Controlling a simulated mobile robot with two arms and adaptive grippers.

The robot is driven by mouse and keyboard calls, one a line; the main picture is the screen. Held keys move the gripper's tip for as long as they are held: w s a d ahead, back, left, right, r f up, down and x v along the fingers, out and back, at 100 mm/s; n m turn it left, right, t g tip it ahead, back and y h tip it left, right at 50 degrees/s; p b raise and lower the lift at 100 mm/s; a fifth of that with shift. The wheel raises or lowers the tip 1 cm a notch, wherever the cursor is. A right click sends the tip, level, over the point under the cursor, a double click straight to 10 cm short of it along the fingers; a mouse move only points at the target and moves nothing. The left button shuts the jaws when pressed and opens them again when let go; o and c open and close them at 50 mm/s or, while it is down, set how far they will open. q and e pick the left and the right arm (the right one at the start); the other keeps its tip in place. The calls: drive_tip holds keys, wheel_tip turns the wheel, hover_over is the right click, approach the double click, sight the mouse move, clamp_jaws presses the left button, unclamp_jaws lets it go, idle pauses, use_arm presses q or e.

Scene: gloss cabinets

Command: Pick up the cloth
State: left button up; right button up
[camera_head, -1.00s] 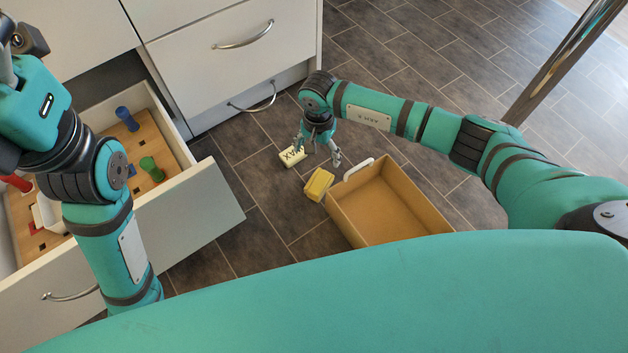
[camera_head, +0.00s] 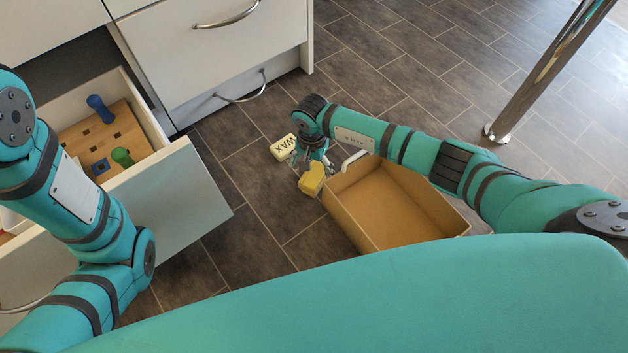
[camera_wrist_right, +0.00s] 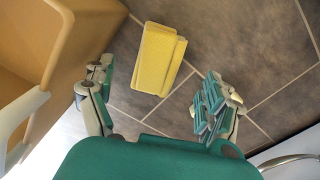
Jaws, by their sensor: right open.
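The cloth looks like a yellow folded block (camera_head: 312,180) on the dark tiled floor, just left of the tan box. In the right wrist view the cloth (camera_wrist_right: 158,60) lies beyond the fingertips, roughly centred between the two fingers. My right gripper (camera_head: 311,160) points down close to the cloth and partly covers its far edge. In the wrist view the right gripper (camera_wrist_right: 155,98) is open with nothing between its fingers. My left arm is folded at the left edge; its gripper is out of the picture.
The tan box (camera_head: 390,205) with a pale handle stands right beside the cloth. A cream block marked WAX (camera_head: 283,148) lies just behind my right gripper. An open drawer (camera_head: 165,215) holds a wooden peg board (camera_head: 115,135). A chrome leg (camera_head: 540,80) stands at right.

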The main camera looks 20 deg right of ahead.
sight(314, 174)
drive_tip(key=shift+w+d+f+b, duration=0.1)
drive_tip(key=shift+d+f+b, duration=0.05)
drive_tip(key=shift+f+b, duration=1.15)
drive_tip(key=shift+d+f+b, duration=0.15)
drive_tip(key=shift+f+b, duration=0.95)
drive_tip(key=shift+f, duration=0.25)
drive_tip(key=shift+r, duration=0.1)
drive_tip(key=c, duration=1.3)
